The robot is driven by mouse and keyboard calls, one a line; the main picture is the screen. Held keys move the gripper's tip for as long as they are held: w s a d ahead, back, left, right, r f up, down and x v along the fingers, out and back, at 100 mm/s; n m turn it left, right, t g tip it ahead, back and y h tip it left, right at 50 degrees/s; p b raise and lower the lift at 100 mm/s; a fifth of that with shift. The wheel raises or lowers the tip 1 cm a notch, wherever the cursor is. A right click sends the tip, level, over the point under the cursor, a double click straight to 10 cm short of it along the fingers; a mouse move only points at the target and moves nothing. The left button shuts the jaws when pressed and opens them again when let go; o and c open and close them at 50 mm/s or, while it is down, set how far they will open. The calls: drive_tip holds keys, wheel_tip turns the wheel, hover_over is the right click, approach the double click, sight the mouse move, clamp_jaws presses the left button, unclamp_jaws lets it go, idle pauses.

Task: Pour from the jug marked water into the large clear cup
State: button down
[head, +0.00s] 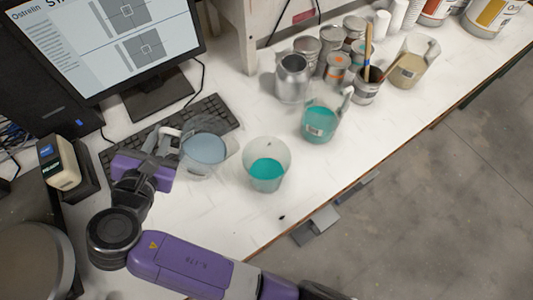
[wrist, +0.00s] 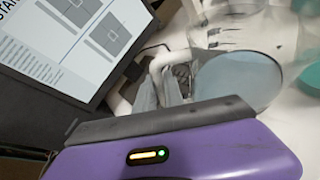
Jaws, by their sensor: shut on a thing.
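A clear jug (head: 206,167) holding pale blue liquid is at the left of the cup in the head view. It also shows in the wrist view (wrist: 240,80), its liquid a wide oval. My gripper (head: 163,150) is shut on the jug's pale handle, which shows between the fingers in the wrist view (wrist: 158,66). The jug looks near upright; I cannot tell if it is clear of the table. The large clear cup (head: 266,153) stands upright just right of the jug, apart from it, with teal liquid in its lower part. No marking on the held jug is readable.
Another jug with teal liquid (head: 320,122) stands behind the cup to the right. Metal cans (head: 292,78) and a beige-filled jug (head: 408,68) stand farther back. A keyboard (head: 215,113) and monitor (head: 120,45) are at left. The table front right of the cup is clear.

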sight(170, 129)
drive_tip(key=d+r, duration=0.1)
drive_tip(key=r, duration=0.1)
drive_tip(key=d+r+m+y, duration=0.1)
drive_tip(key=r, duration=0.1)
drive_tip(key=d+r+m, duration=0.1)
drive_tip(key=r, duration=0.1)
drive_tip(key=shift+s+d+r+t, duration=0.1)
drive_tip(key=shift+s+d+t, duration=0.1)
drive_tip(key=shift+t, duration=0.1)
drive_tip(key=shift+d+r+y, duration=0.1)
drive_tip(key=shift+r+y, duration=0.15)
drive_tip(key=shift+y, duration=0.05)
drive_tip(key=shift+s+d+r+m+y, duration=0.15)
drive_tip(key=shift+d+r+m, duration=0.1)
drive_tip(key=shift+r+m, duration=0.15)
drive_tip(key=shift+w+d+r+m+y, duration=0.15)
drive_tip(key=shift+d+r+m, duration=0.15)
drive_tip(key=shift+r, duration=0.2)
drive_tip(key=shift+s+d+r+m+t+y+b, duration=0.2)
drive_tip(key=shift+d+r+m+t+y+b, duration=0.3)
drive_tip(key=shift+b, duration=1.2)
idle(1.5)
drive_tip(key=shift+d+r+m+b, duration=0.25)
drive_tip(key=shift+d+m+b, duration=0.15)
drive_tip(key=shift+b, duration=0.15)
idle(2.1)
